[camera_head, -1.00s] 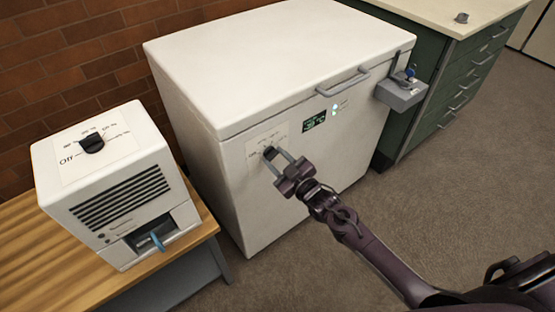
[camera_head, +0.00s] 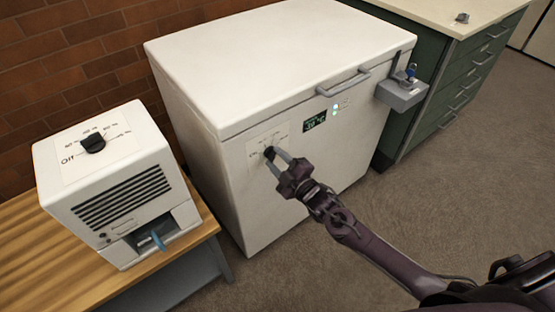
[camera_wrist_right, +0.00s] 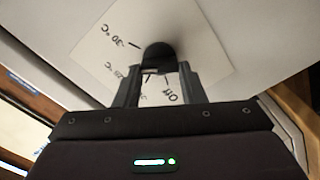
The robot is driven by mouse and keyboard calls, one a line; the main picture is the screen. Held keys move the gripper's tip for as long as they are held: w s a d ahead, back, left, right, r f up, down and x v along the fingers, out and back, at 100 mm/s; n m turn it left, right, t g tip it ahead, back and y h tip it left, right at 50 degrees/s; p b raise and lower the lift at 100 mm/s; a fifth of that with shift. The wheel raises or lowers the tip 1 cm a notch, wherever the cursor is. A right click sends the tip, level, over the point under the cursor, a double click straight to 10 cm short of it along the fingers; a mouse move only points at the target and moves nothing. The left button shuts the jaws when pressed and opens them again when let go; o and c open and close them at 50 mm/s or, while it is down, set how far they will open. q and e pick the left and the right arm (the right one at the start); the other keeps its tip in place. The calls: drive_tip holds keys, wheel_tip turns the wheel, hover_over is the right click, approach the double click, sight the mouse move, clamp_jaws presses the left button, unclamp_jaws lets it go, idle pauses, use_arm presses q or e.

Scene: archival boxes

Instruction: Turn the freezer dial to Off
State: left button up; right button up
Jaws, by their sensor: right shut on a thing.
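The white chest freezer (camera_head: 225,185) has a black dial (camera_head: 269,151) on a pale label plate at the left of its front. My right gripper (camera_head: 277,157) reaches the dial from the front right and is shut on it. In the right wrist view the dial (camera_wrist_right: 159,53) sits between the two fingers of the gripper (camera_wrist_right: 160,76). The label there shows "Off" at the lower right of the dial and "-30 °C" at the upper left. The fingers partly hide the dial, and I cannot tell its exact setting. My left gripper is not in view.
A small white device (camera_head: 105,185) with its own black knob (camera_head: 93,143) stands on a wooden bench (camera_head: 60,262) at left. The freezer has a handle (camera_head: 344,83), a lit display (camera_head: 314,121) and a grey lock box (camera_head: 402,92). Green drawers (camera_head: 455,90) stand right; floor in front is clear.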

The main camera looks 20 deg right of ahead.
drive_tip(key=n, duration=0.4)
drive_tip(key=shift+f+n, duration=0.15)
drive_tip(key=shift+n, duration=0.25)
drive_tip(key=n, duration=0.5)
drive_tip(key=shift+f, duration=0.1)
drive_tip(key=n, duration=0.4)
drive_tip(key=shift+f, duration=0.1)
drive_tip(key=n, duration=0.2)
drive_tip(key=shift+n+p, duration=0.3)
drive_tip(key=shift+p, duration=0.1)
drive_tip(key=n, duration=0.3)
drive_tip(key=shift+d+f, duration=0.15)
drive_tip(key=shift+n, duration=0.5)
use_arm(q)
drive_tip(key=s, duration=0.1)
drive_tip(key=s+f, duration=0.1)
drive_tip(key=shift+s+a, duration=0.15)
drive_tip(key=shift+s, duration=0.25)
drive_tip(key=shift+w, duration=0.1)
use_arm(e)
drive_tip(key=o, duration=1)
